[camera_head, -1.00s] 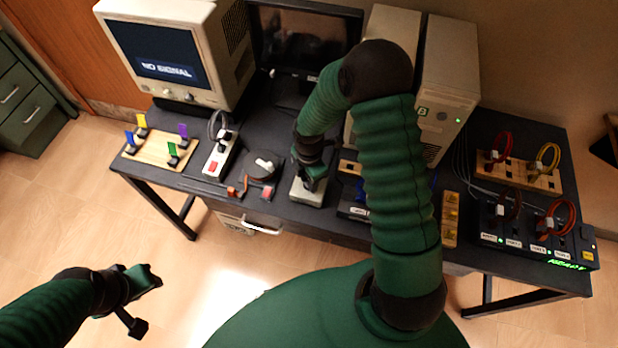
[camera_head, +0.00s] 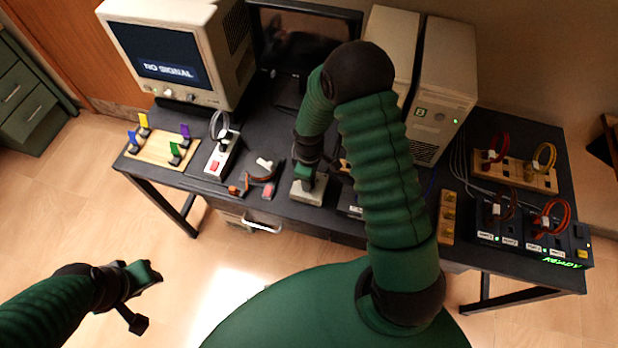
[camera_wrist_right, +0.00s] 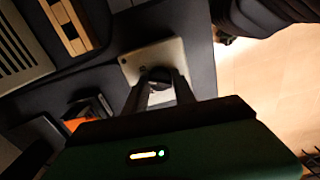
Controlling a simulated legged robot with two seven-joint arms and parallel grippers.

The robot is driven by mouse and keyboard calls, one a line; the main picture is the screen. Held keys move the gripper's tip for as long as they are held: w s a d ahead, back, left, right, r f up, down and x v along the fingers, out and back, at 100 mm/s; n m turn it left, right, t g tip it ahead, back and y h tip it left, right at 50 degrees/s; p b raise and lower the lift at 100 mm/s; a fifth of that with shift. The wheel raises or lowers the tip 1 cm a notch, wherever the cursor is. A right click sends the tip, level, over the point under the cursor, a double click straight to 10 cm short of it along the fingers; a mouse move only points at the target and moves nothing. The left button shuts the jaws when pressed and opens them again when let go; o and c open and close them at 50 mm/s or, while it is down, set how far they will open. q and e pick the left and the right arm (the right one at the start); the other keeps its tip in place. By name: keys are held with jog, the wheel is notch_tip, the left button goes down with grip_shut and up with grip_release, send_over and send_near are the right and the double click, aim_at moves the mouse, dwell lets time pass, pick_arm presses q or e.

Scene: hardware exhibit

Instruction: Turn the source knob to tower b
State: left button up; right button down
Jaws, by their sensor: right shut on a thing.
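The source knob is a dark round knob (camera_wrist_right: 158,76) on a pale square base (camera_wrist_right: 134,66) in the right wrist view. In the head view the pale base (camera_head: 309,194) sits near the desk's front edge. My right gripper (camera_wrist_right: 160,86) points down at it, with its two fingers on either side of the knob and shut on it. The knob's pointer and labels are hidden or too small to read. My left gripper (camera_head: 147,300) is open and empty, over the floor at lower left. Tower B (camera_head: 441,90), pale with a green B label, stands at the back.
An old monitor (camera_head: 165,55) reads NO SIGNAL. A dark flat screen (camera_head: 303,45) stands beside it. Left of the knob are a power strip (camera_head: 219,158) and a pegged wooden board (camera_head: 150,151). Right are a wooden block (camera_head: 447,218) and cabled panels.

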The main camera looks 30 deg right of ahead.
jog(key=shift+w+m, duration=0.1)
jog(key=shift+m, duration=1.8)
jog(key=c, duration=1)
grip_release()
jog(key=shift+c, duration=0.2)
notch_tip(320, 180, up, 17)
jog(key=shift+f, duration=0.15)
